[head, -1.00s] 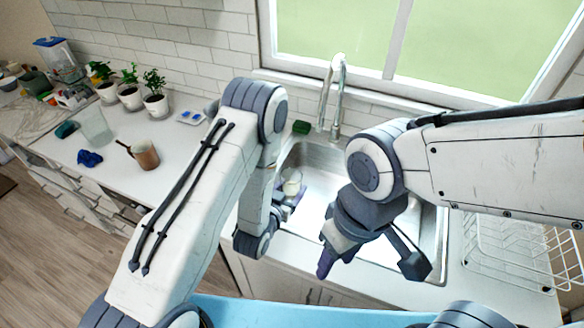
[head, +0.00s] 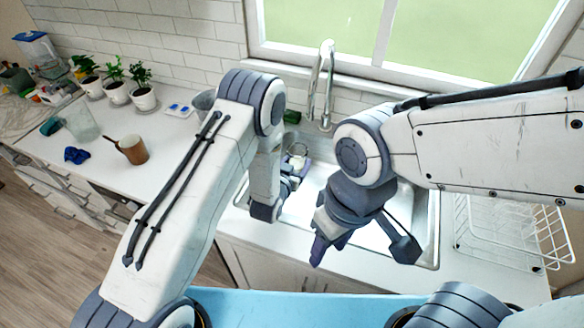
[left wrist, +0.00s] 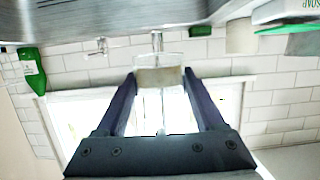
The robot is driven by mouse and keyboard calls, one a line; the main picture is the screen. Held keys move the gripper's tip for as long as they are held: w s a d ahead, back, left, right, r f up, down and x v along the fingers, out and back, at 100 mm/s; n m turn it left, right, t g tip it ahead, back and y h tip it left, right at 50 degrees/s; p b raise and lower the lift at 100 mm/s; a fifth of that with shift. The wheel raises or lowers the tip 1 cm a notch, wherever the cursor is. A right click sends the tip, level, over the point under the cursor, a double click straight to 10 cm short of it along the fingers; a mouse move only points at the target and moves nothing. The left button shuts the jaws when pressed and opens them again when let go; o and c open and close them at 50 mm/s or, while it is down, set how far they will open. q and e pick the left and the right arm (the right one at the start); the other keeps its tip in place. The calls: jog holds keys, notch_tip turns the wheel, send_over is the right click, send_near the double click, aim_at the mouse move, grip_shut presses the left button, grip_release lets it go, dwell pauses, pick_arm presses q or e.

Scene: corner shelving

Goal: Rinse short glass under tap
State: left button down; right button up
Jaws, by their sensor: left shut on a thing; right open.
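My left gripper (head: 297,170) is shut on the short glass (head: 298,153), over the left part of the sink (head: 434,220). In the left wrist view the clear glass (left wrist: 160,77) sits between the two fingertips (left wrist: 160,82). The silver tap (head: 315,90) rises behind the sink at the window; the glass is in front of it and lower in the head view. I cannot tell whether water runs. My right gripper (head: 361,251) is open and empty above the front of the sink.
A white wire dish rack (head: 510,235) stands right of the sink. A green sponge (head: 292,117) lies beside the tap.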

pick_arm(q)
jog(key=shift+x, duration=0.9)
jog(key=shift+w+d+f+b, duration=0.1)
jog(key=shift+w+d+b, duration=0.3)
jog(key=shift+w, duration=0.2)
jog(key=shift+w+d+f+b, duration=0.1)
jog(key=shift+w+d+b, duration=0.2)
jog(key=shift+w+b, duration=0.3)
jog(key=shift+w+d+f+b, duration=0.1)
jog(key=shift+w+d+b, duration=0.3)
jog(key=shift+w, duration=0.2)
pick_arm(e)
jog(key=shift+f, duration=1.5)
jog(key=shift+c, duration=0.2)
